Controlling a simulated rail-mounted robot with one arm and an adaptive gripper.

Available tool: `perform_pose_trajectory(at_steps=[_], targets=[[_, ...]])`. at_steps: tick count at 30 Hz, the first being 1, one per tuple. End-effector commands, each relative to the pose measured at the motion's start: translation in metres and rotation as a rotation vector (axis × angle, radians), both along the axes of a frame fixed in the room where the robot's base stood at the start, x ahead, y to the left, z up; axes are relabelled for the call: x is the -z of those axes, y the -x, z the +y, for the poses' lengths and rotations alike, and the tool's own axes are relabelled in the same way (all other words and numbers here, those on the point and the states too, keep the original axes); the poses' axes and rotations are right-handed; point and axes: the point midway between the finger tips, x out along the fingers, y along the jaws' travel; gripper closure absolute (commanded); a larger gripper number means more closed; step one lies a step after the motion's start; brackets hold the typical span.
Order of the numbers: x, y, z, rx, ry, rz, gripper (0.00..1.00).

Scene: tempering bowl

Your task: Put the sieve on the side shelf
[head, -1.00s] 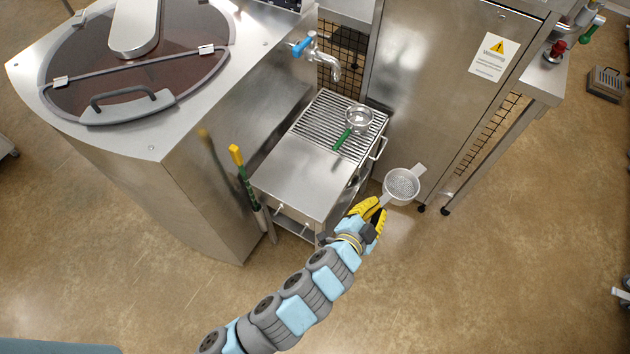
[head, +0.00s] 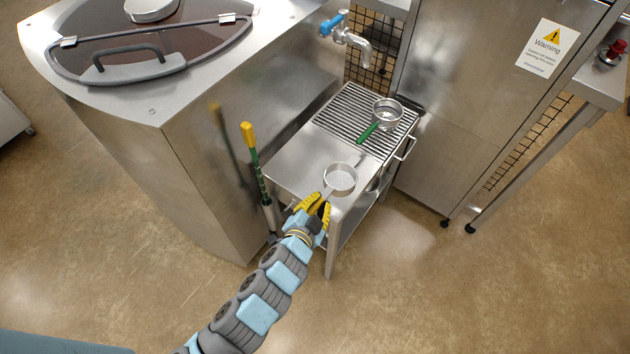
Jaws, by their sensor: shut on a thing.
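My gripper (head: 314,204) is shut on the handle of a round metal sieve (head: 340,180). The sieve points away from me, its bowl over the front part of the side shelf (head: 298,163), a steel stand with a smooth front top. I cannot tell whether the sieve touches that top or hangs just above it. My fingers are at the shelf's front edge.
A second round metal utensil with a green handle (head: 368,132) lies on the slatted rear part (head: 345,112) of the shelf. A blue-handled tap (head: 350,40) is behind it. A yellow-and-green-handled tool (head: 254,155) stands at the left, beside the large steel machine (head: 200,130). A steel cabinet (head: 470,120) is to the right.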

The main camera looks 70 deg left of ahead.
Motion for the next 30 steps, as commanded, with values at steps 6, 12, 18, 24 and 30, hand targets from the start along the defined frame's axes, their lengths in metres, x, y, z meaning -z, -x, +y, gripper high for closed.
perform_pose_trajectory(at_steps=[6,12,18,24,30], targets=[[0.020,-0.006,0.040,-0.002,-0.002,0.003,1.00],[0.033,-0.011,0.072,-0.001,-0.003,0.000,1.00],[0.060,-0.013,0.092,-0.003,0.001,0.003,1.00],[0.080,-0.015,0.109,-0.003,0.001,0.003,1.00],[0.086,-0.017,0.116,0.000,-0.001,0.001,1.00]])
